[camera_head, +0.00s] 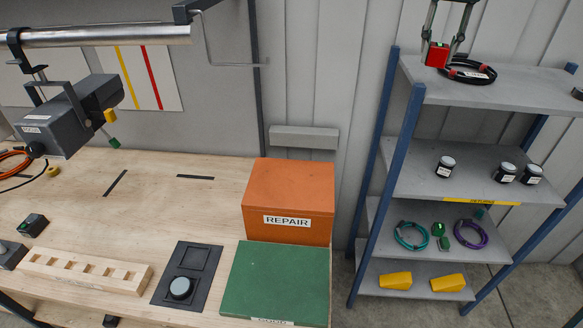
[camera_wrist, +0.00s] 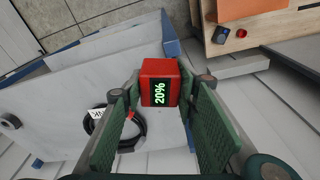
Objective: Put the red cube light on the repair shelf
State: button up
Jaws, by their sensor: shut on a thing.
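My gripper (camera_head: 440,42) is at the top right of the head view, over the left end of the shelf unit's top board (camera_head: 520,88). It is shut on a red cube (camera_head: 436,56), which also shows between my green finger pads in the wrist view (camera_wrist: 160,70). The cube's dark face reads "20%" there. In the head view I cannot tell whether its underside touches the board. An orange box (camera_head: 290,190) with a "REPAIR" label stands on the wooden bench.
A black cable coil (camera_head: 470,72) with a white tag lies beside the cube. Lower boards hold jars (camera_head: 445,166), a teal coil (camera_head: 411,236), a purple coil (camera_head: 473,233) and yellow blocks (camera_head: 447,283). A green-topped box (camera_head: 277,280) is before the orange one. Blue posts (camera_head: 403,150) flank the shelves.

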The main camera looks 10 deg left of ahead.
jog(key=s+a+n+p, duration=0.1)
jog(key=s+a, duration=0.2)
jog(key=a, duration=1)
jog(key=s+a+n+p, duration=0.1)
jog(key=s+a+p, duration=0.1)
jog(key=a, duration=1)
jog(key=s+a+n+p, duration=0.1)
jog(key=s+a, duration=0.2)
jog(key=a, duration=1)
notch_tip(320, 180, down, 11)
jog(key=shift+d, duration=0.2)
jog(key=shift+w+f, duration=0.1)
notch_tip(320, 180, down, 24)
jog(key=shift+f, duration=0.1)
jog(key=shift+f, duration=1.8)
jog(key=shift+f, duration=0.15)
